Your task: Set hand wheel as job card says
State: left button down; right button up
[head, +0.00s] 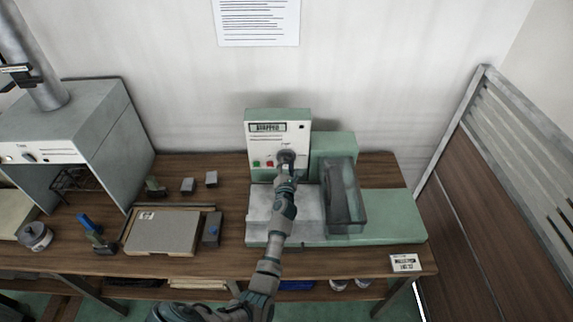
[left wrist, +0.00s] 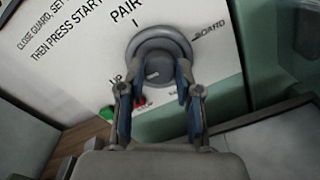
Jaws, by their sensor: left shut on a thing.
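The hand wheel (head: 286,154) is a round grey knob on the white front panel (head: 265,143) of the green machine. It also shows in the left wrist view (left wrist: 160,42), with the labels "PAIR", "BOARD" and "UP" around it. My left gripper (head: 287,171) is at the wheel, its two fingers on either side of the wheel's centre part, shut on it. The fingers also show in the left wrist view (left wrist: 155,80). My right gripper is not in view.
A display (head: 268,127) on the panel appears to read "STOPPED". Red and green buttons sit left of the wheel. A grey see-through guard (head: 345,195) stands right of my arm. A flat board (head: 163,231), small blocks and a grey cabinet (head: 60,130) are at left.

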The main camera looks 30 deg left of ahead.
pick_arm(q)
jog(key=m+p, duration=0.3)
jog(key=m, duration=0.1)
jog(key=shift+p, duration=0.35)
jog(key=m+p, duration=0.3)
jog(key=m, duration=0.1)
jog(key=shift+f+m+g, duration=0.1)
jog(key=shift+m+g, duration=0.2)
jog(key=m+p, duration=0.3)
jog(key=m, duration=0.1)
jog(key=shift+m+y+p, duration=0.3)
jog(key=shift+m+p, duration=0.65)
jog(key=shift+m, duration=1.05)
jog(key=c, duration=1.1)
grip_release()
jog(key=shift+a, duration=0.1)
jog(key=o, duration=0.3)
jog(key=shift+w, duration=0.1)
jog(key=shift+a+f, duration=0.1)
